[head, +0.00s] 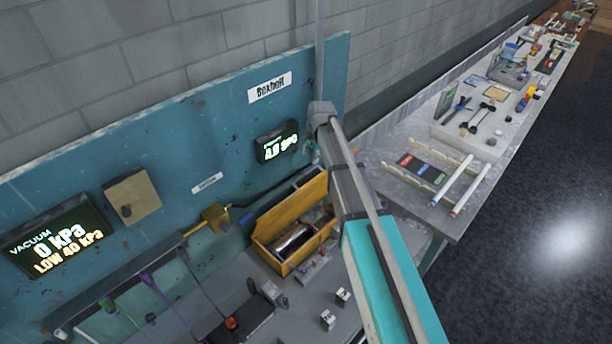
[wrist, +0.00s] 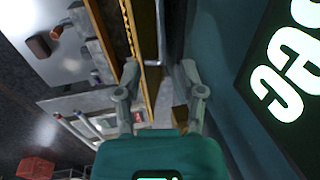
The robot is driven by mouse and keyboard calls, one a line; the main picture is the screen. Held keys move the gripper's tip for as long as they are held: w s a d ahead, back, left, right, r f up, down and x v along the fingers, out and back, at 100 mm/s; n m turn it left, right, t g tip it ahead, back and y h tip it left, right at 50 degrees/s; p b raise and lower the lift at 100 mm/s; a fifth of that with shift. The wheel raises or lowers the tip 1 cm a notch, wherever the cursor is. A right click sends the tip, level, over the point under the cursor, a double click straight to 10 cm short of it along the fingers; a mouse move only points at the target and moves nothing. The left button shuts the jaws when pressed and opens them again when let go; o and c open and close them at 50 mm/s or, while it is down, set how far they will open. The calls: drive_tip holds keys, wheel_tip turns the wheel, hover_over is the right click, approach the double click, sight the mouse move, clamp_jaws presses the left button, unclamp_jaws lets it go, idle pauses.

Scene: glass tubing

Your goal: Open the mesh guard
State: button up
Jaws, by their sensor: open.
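No mesh guard can be clearly made out in either view; my arm covers part of the bench and board in the head view. My gripper (wrist: 160,80) is open, its two fingers apart with nothing seen held between them. Beyond the fingers in the wrist view are a long yellow edge (wrist: 133,30) and a thin pale bar (wrist: 161,30); I cannot tell what the bar belongs to. In the head view my arm reaches toward the teal board, and the gripper is mostly hidden behind it near the lit display.
The teal board (head: 165,135) carries a vacuum display (head: 55,240), a smaller display (head: 277,142) and a beige box (head: 132,196). A yellow wooden box (head: 287,222) with tools stands below. A side bench (head: 390,150) with pens and tools runs back right. Dark floor (head: 540,240) is open.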

sight(307, 174)
drive_tip(key=shift+w+a+f+b, duration=0.2)
drive_tip(key=shift+f+b, duration=1.15)
drive_tip(key=shift+f, duration=0.1)
drive_tip(key=shift+w+a+f+b, duration=0.25)
drive_tip(key=shift+f+b, duration=1.1)
drive_tip(key=shift+f, duration=0.1)
drive_tip(key=shift+w+a+f+b, duration=0.2)
drive_tip(key=shift+f+b, duration=1.15)
drive_tip(key=shift+f, duration=0.1)
clamp_jaws()
